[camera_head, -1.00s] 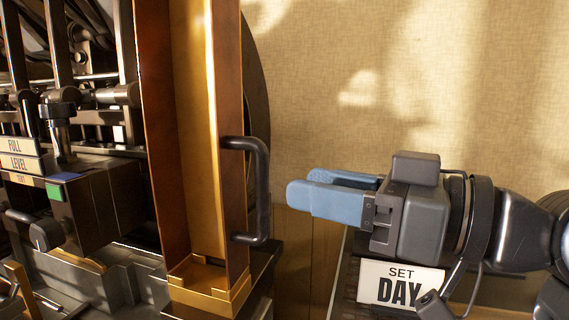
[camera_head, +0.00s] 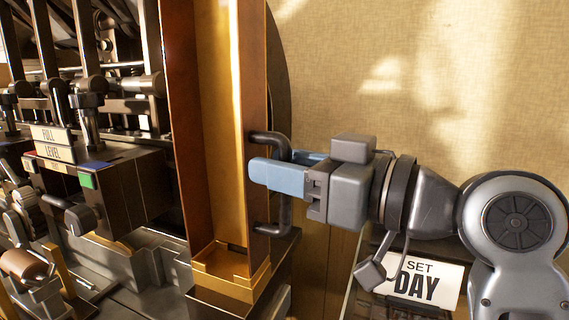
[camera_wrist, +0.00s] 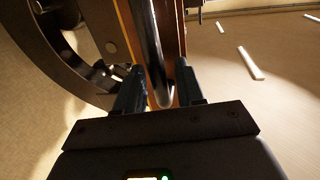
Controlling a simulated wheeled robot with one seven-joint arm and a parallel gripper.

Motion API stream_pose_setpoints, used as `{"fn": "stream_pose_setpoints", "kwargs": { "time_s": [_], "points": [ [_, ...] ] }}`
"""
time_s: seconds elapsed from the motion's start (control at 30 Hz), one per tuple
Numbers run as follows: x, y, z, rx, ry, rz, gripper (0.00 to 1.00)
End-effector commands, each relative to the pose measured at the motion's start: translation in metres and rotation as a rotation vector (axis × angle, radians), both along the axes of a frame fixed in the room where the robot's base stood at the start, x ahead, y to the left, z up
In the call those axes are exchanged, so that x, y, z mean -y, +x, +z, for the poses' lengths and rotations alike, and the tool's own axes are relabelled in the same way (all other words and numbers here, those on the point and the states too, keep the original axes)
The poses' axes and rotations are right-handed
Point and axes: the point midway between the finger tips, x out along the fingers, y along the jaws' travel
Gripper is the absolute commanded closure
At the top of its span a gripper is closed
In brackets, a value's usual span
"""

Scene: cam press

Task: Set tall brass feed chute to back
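The tall brass feed chute (camera_head: 226,130) stands upright in the head view, an open-fronted channel with a ledge at its foot. A dark bar handle (camera_head: 285,212) is fixed to its right side; it also shows in the wrist view (camera_wrist: 153,50). My gripper (camera_head: 274,168) is level at the handle's upper half, with its blue fingers on either side of the bar. In the wrist view, my gripper (camera_wrist: 158,88) is open, with the handle between the fingers and gaps visible. The near finger hides part of the handle in the head view.
A dark wheel (camera_head: 277,90) stands behind the chute. Left of it is machinery with a "FULL LEVEL" label (camera_head: 52,144) and a green-marked block (camera_head: 115,180). A "SET DAY" sign (camera_head: 418,282) sits below my arm. The wall side at right is clear.

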Motion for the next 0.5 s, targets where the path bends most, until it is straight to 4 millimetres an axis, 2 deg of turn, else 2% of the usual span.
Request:
{"fn": "stream_pose_setpoints", "kwargs": {
  "time_s": [0.07, 0.43, 0.5],
  "points": [
    [0.0001, -0.0001, -0.0001, 0.0, 0.0, 0.0, 0.64],
    [0.0002, -0.0002, -0.0001, 0.0, 0.0, 0.0, 0.99],
    [0.0002, -0.0002, -0.0001, 0.0, 0.0, 0.001, 1.0]
  ]
}}
